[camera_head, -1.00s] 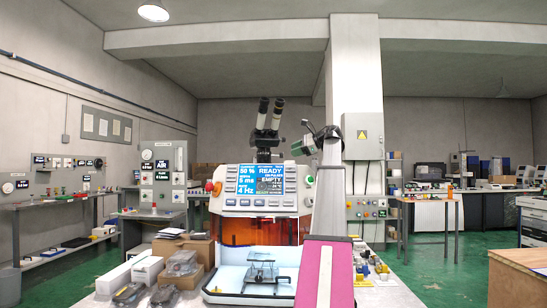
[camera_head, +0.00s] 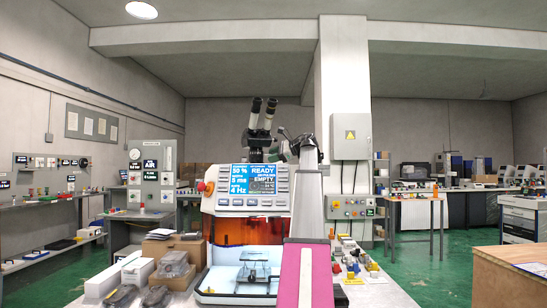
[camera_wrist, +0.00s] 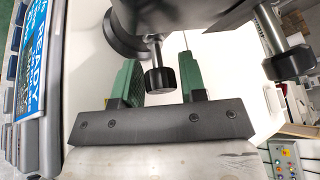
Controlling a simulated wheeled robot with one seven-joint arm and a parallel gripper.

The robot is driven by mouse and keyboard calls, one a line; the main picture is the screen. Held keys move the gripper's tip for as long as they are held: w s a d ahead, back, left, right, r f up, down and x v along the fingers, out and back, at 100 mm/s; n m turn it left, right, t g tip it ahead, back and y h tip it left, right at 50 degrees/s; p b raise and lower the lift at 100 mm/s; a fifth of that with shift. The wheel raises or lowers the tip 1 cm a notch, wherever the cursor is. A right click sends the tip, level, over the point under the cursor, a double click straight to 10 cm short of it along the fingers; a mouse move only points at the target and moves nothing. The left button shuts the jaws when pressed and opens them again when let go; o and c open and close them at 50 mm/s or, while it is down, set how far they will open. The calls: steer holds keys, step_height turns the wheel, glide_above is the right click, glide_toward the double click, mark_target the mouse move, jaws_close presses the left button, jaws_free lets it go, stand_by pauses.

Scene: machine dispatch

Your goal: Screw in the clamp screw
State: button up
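In the wrist view, a black knurled knob on a thin steel shank (camera_wrist: 160,79), which looks like the clamp screw, sticks out below a dark round microscope part (camera_wrist: 150,17). My gripper (camera_wrist: 164,75) has a green finger on each side of this knob. Narrow gaps show beside the knob, so the fingers look open and not closed on it. How far the screw is threaded in cannot be told. In the head view, my gripper (camera_head: 299,146) is just right of the microscope (camera_head: 260,125); the screw is too small to make out there.
The machine's display (camera_head: 253,178) reads READY and EMPTY. Below it is a white work bay (camera_head: 238,283) holding a small fixture. Boxes (camera_head: 135,275) stand left on the table.

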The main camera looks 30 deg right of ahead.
steer(key=c, duration=0.7)
steer(key=shift+o, duration=0.2)
steer(key=m+g, duration=0.2)
steer(key=m, duration=0.1)
steer(key=shift+g+y, duration=0.3)
steer(key=shift+m+g+y, duration=0.5)
steer(key=shift+m+g, duration=0.4)
steer(key=shift+m, duration=0.6)
steer(key=o, duration=0.7)
steer(key=shift+c, duration=0.2)
